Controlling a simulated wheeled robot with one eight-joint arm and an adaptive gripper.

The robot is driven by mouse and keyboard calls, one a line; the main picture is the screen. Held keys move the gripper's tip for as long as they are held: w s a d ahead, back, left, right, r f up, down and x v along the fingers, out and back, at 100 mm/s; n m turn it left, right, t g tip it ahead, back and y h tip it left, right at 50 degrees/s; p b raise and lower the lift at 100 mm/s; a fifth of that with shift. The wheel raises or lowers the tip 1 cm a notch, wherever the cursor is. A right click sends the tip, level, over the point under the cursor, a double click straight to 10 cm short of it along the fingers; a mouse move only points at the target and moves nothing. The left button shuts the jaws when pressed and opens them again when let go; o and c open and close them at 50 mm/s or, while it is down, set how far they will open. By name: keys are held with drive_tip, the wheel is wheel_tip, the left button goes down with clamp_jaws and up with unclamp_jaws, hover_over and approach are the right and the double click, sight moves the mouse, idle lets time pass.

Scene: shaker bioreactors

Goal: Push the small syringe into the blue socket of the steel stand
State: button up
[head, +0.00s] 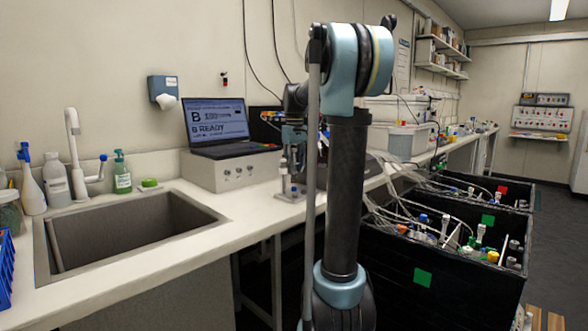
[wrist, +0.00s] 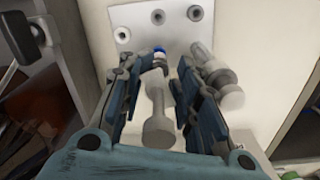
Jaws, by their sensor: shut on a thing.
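My gripper (wrist: 160,78) is shut on the small syringe (wrist: 158,112), a pale grey body with a wide flange, held between the two fingers. Its far end points at the blue socket (wrist: 160,50) on the steel stand (wrist: 125,36). From the wrist view I cannot tell whether the tip touches the socket or is in it. In the head view my gripper (head: 293,150) hangs just above the stand (head: 288,196) on the counter; the syringe is hard to make out there.
A larger grey syringe (wrist: 222,82) is at the stand's right, close beside my right finger. The stand has several other round sockets (wrist: 158,17). A laptop (head: 218,122) on a grey box stands left of my arm, beyond the sink (head: 130,230). Black tubs (head: 440,265) with tubing are at right.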

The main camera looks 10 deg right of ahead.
drive_tip(key=shift+f, duration=0.25)
idle(0.3)
drive_tip(key=shift+f, duration=0.1)
clamp_jaws()
drive_tip(key=shift+d+f, duration=0.1)
drive_tip(key=shift+f, duration=0.5)
idle(1.3)
drive_tip(key=o, duration=0.9)
unclamp_jaws()
drive_tip(key=shift+c, duration=0.2)
